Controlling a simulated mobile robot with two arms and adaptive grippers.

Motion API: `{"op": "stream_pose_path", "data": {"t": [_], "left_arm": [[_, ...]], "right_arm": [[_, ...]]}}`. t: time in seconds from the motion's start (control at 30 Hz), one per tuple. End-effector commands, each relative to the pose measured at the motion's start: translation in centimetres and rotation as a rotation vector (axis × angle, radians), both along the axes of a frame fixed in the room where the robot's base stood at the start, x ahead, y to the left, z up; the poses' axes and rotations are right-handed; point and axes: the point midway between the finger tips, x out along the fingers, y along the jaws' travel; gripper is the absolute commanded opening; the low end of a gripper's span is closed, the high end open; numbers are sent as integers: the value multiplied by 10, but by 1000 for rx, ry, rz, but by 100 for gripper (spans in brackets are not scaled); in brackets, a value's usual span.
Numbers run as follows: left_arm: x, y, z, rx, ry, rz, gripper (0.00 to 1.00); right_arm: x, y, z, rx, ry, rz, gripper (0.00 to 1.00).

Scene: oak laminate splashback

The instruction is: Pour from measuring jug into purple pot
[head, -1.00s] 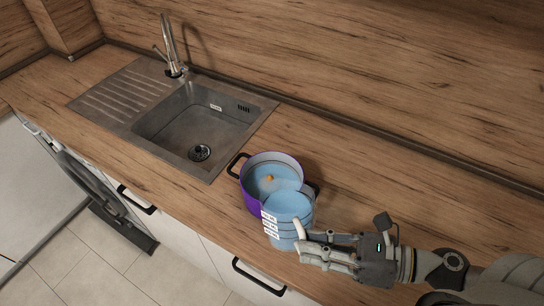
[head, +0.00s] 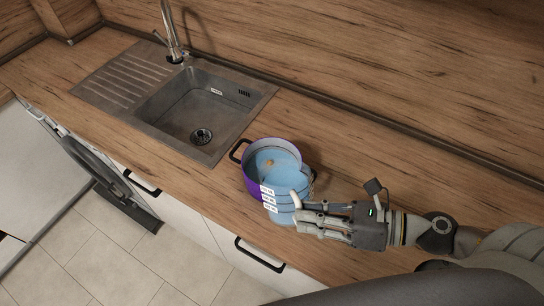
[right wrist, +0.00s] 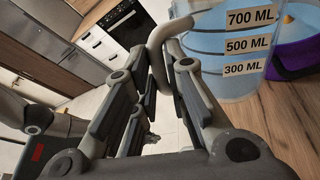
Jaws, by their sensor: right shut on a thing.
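The measuring jug (head: 284,190) is see-through and bluish, with white labels. My right gripper (head: 301,212) is shut on its pale handle. In the right wrist view the jug (right wrist: 228,60) shows labels for 700, 500 and 300 ML, and the handle (right wrist: 158,60) runs between my fingers. The purple pot (head: 256,184) stands on the counter with a pale inside, blue contents and a small orange spot. The jug overlaps its near right rim in the head view and seems tilted towards it. I cannot see a stream. My left gripper is out of view.
A steel sink (head: 196,105) with a drainer (head: 115,85) and tap (head: 170,32) lies left of the pot. The pot's black handle (head: 238,150) points towards the sink. The wooden counter (head: 400,170) is clear to the right, up to the splashback. Its front edge is close to the jug.

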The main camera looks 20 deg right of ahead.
Motion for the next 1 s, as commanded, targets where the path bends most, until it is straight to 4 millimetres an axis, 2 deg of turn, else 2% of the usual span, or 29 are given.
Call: {"op": "stream_pose_path", "data": {"t": [0.57, 1.0], "left_arm": [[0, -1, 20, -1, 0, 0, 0], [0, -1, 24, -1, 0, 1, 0]], "right_arm": [[12, 0, 17, -1, 68, 2, 0], [18, 1, 22, 2, 112, 1, 0]]}}
